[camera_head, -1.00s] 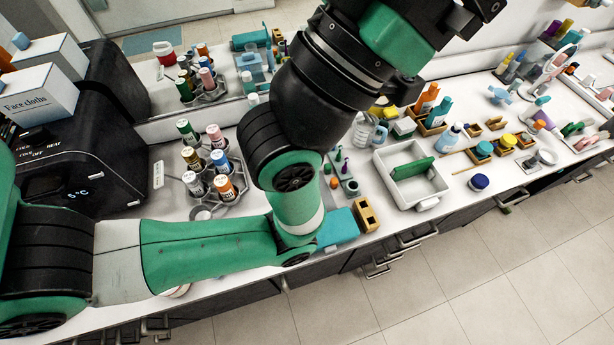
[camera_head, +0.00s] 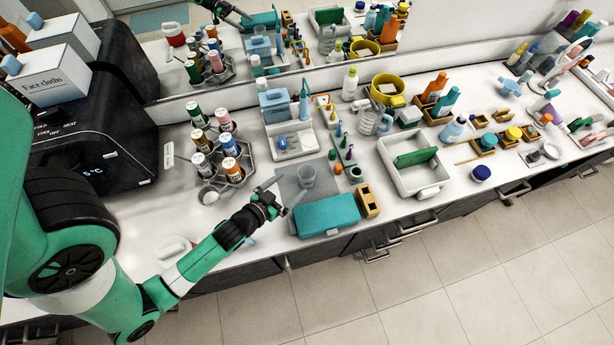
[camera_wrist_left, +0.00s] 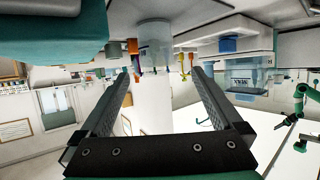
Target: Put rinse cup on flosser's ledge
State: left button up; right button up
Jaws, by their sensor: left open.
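The rinse cup (camera_head: 306,176), a clear bluish tumbler, stands on a grey mat behind the teal case. The cup also shows in the left wrist view (camera_wrist_left: 155,38), beyond and between the fingertips. The flosser (camera_head: 276,106), with a blue tank and upright handle, stands behind the mat near the mirror. Its white ledge (camera_head: 309,141) extends forward and bears a small blue-and-white item. The flosser's blue tank also shows in the left wrist view (camera_wrist_left: 243,76). My left gripper (camera_head: 284,194) is open and empty, just left of the cup, apart from it. My right gripper is out of view.
A teal case (camera_head: 326,215) lies in front of the cup at the counter edge. A hexagonal bottle rack (camera_head: 236,178) stands left. Small bottles and a wooden block (camera_head: 368,201) stand right, before a white tray (camera_head: 427,187). The mirror is behind.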

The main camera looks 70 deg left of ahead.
aim_at(312, 168)
pick_arm(q)
jog(key=x, duration=0.6)
jog(key=shift+w, duration=0.25)
jog(key=x, duration=0.5)
jog(key=shift+w+f+b, duration=0.1)
jog(key=shift+w+b, duration=0.1)
jog(key=shift+b, duration=0.2)
jog(key=shift+d, duration=0.1)
jog(key=shift+c, duration=0.3)
jog(key=c, duration=1.4)
jog(key=shift+r+p, duration=0.45)
jog(key=shift+r, duration=0.15)
notch_tip(312, 168, up, 3)
jog(key=shift+s+d+f+p, duration=0.1)
jog(key=shift+s+f+p, duration=0.05)
jog(key=shift+p, duration=0.55)
jog(key=s+d+r+b, duration=0.1)
jog(key=s+d+r, duration=0.8)
jog(key=d, duration=0.1)
jog(key=shift+b, duration=0.35)
